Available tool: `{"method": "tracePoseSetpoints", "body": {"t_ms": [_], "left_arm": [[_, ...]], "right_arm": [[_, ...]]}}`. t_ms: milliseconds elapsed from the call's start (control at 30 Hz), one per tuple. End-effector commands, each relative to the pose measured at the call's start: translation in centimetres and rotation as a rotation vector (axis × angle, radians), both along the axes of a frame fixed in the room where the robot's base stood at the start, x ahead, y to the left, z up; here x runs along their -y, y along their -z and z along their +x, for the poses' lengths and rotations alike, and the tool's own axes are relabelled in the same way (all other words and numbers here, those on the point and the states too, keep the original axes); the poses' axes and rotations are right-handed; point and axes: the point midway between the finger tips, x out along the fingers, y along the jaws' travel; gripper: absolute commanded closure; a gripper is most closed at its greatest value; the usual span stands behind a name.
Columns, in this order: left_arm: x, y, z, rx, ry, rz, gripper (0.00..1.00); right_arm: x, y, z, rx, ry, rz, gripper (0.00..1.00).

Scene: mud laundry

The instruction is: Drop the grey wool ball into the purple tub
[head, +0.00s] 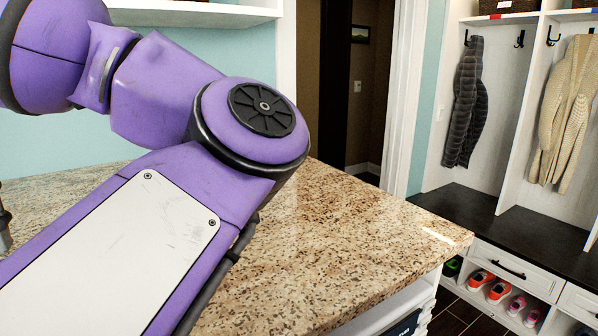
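Neither the grey wool ball nor the purple tub shows in the head view. My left arm, purple with a pale panel, fills the left half of the picture and hides much of the counter. Its gripper is outside the picture. My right gripper is not in view either.
A speckled granite counter (330,235) spans the lower middle, its visible right part bare. Right of it are a dark bench (480,215), shoe cubbies with shoes (500,291), a dark jacket (465,105) and a beige cardigan (567,115). A doorway (345,90) opens behind.

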Motion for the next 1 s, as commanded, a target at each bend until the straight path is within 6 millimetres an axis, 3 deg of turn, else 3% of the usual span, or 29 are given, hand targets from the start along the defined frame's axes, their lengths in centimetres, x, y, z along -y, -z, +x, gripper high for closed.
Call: {"method": "tracePoseSetpoints", "body": {"t_ms": [500,700,1000], "left_arm": [[0.1,-9.9,0.0,0.004,0.004,0.000,0.41],[0.1,-11.3,0.0,0.002,0.001,0.000,0.41],[0.1,-11.3,0.0,0.002,0.000,0.000,0.41]], "right_arm": [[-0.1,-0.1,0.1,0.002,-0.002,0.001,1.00],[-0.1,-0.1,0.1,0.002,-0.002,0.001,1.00],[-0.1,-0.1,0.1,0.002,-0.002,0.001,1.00]]}}
